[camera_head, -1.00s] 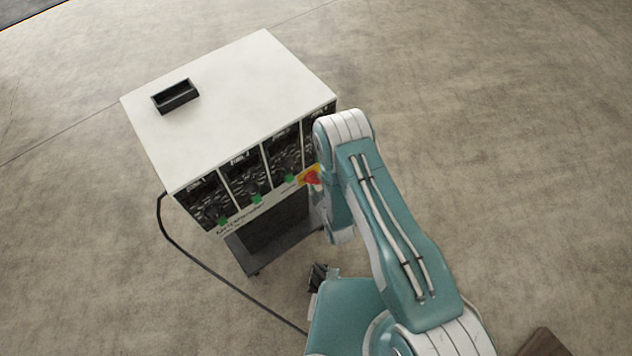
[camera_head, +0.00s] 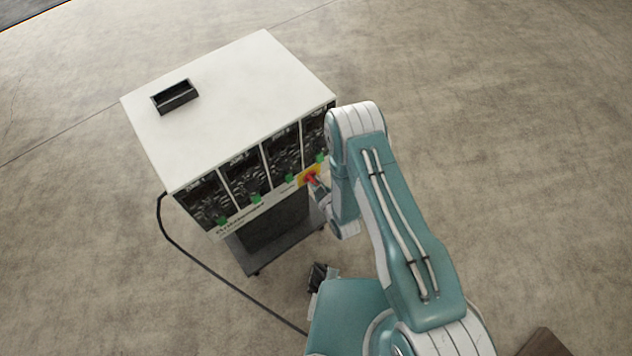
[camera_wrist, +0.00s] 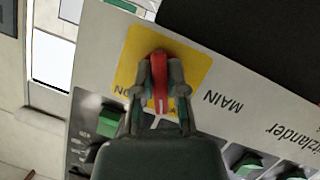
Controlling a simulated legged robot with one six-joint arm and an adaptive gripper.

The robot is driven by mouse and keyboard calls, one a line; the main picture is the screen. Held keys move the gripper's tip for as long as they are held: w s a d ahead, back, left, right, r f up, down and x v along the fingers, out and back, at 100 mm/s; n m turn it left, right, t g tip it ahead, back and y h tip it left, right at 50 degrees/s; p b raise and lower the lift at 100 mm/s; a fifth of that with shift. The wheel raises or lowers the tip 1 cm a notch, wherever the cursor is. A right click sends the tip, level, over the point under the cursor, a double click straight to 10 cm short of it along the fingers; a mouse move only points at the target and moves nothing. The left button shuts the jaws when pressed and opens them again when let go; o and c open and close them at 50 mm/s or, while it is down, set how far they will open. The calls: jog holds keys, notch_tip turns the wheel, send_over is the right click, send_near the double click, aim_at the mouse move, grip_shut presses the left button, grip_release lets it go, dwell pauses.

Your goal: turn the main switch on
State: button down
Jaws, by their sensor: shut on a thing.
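The main switch is a red handle (camera_wrist: 158,72) on a yellow plate (camera_wrist: 194,66), beside the printed word MAIN in the wrist view. Part of the word ON shows at the plate's edge. My gripper (camera_wrist: 159,92) is shut on the red handle, with one finger on each side of it. In the head view the red switch (camera_head: 311,179) sits low on the front of the white cabinet (camera_head: 240,95), at its right end. My arm partly hides the gripper there.
Several green switches, one of them here (camera_wrist: 108,122), sit on the same panel near my gripper. A black cable (camera_head: 215,273) runs from the cabinet across the floor. An open black tray (camera_head: 176,97) is on the cabinet's top. Open floor lies to the right.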

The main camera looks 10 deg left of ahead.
jog(key=m+g+y, duration=0.1)
jog(key=m, duration=0.1)
jog(key=m+g+y, duration=0.1)
jog(key=m, duration=0.2)
jog(key=shift+s+g, duration=0.1)
jog(key=shift+g, duration=0.3)
jog(key=m+g+y, duration=0.1)
jog(key=m, duration=0.1)
jog(key=m+y, duration=0.1)
jog(key=m, duration=0.1)
jog(key=shift+a+g+y, duration=0.1)
jog(key=shift+g+y, duration=0.2)
jog(key=shift+g, duration=0.1)
jog(key=shift+m, duration=0.4)
jog(key=c, duration=0.7)
grip_release()
jog(key=v, duration=1.2)
jog(key=shift+f, duration=0.1)
jog(key=shift+w, duration=0.2)
